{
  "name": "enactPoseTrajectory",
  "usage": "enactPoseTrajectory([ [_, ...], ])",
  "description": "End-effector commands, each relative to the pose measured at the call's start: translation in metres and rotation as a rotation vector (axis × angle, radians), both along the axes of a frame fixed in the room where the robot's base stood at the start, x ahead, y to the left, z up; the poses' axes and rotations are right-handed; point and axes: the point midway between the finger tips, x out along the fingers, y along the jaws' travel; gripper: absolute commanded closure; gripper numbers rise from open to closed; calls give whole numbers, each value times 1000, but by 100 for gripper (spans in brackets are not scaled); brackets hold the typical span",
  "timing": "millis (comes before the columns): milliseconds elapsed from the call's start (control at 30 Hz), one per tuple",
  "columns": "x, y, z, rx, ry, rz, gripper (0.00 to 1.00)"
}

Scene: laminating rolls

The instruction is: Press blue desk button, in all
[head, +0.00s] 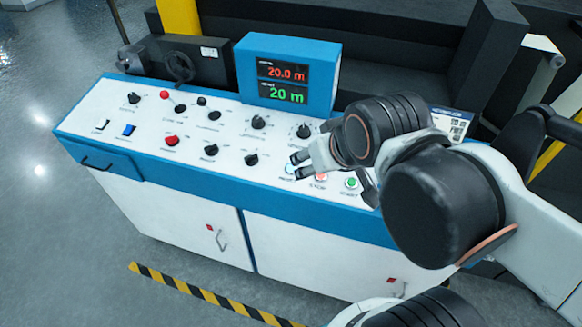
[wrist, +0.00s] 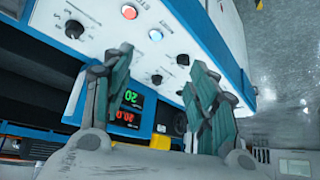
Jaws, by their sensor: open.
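The blue desk button (head: 289,169) is a small round button with a blue ring on the white sloped panel, left of the red-ringed stop button (head: 320,178). It shows as a pale blue-lit disc in the wrist view (wrist: 155,35), ahead of and roughly between my fingertips. My gripper (head: 297,165) is open, with nothing between its fingers, and appears in front of the button in the head view, partly covering it. In the wrist view my gripper (wrist: 160,60) has its two fingers spread apart. No contact with the button can be made out.
The green start button (head: 351,184) is right of the stop button. A blue display box (head: 287,47) reading 20.0 m and 20 m rises behind the panel (head: 225,150).

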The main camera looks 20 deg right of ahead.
Motion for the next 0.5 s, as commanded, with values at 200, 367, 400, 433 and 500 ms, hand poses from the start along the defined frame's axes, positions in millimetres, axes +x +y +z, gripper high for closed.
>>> enactPoseTrajectory([
  [200,0,0,0,0,0,0,92],
  [367,0,0,0,0,0,0,100],
  [400,0,0,0,0,0,0,100],
  [433,0,0,0,0,0,0,100],
  [500,0,0,0,0,0,0,100],
])
